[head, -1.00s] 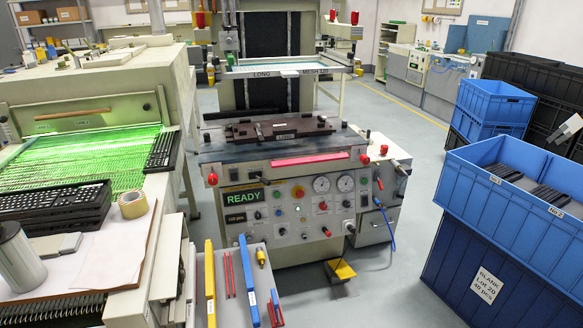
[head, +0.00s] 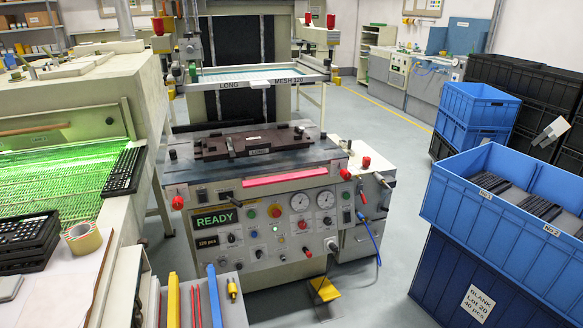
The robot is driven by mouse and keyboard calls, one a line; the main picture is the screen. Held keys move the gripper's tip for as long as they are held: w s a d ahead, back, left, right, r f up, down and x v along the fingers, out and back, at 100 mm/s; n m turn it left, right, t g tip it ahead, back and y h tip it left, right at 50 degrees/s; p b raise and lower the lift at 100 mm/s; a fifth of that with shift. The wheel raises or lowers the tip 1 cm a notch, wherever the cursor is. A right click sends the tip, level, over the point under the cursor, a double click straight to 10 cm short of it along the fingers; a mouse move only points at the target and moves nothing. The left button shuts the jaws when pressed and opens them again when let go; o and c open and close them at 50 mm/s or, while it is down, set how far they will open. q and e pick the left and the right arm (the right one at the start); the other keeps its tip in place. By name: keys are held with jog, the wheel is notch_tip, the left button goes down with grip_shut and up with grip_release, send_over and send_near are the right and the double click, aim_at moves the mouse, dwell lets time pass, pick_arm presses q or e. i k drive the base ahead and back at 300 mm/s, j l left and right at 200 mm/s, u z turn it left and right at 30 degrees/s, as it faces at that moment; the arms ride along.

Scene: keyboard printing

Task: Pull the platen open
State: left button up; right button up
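The press (head: 262,215) stands ahead of me, its green display reading READY. On its top is a grey slab (head: 182,152) carrying a dark brown fixture plate (head: 253,142). I take this slab and plate as the platen. A pinkish-red bar (head: 285,176) runs along the slab's front edge, with red knobs (head: 178,202) near the corners. A screen frame (head: 262,75) marked LONG and MESH 120 sits behind and above. Neither of my grippers is in view, and nothing touches the press.
A green-lit dryer bench (head: 60,160) with black keyboard parts is on the left. A tool cart (head: 232,312) stands low in front of the press. Blue crates (head: 510,195) are on the right. A yellow foot pedal (head: 325,290) is on the floor, with open floor to its right.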

aim_at(243, 177)
jog(key=i+l+u, duration=0.3)
jog(key=u, duration=0.15)
jog(key=i+l+u, duration=0.45)
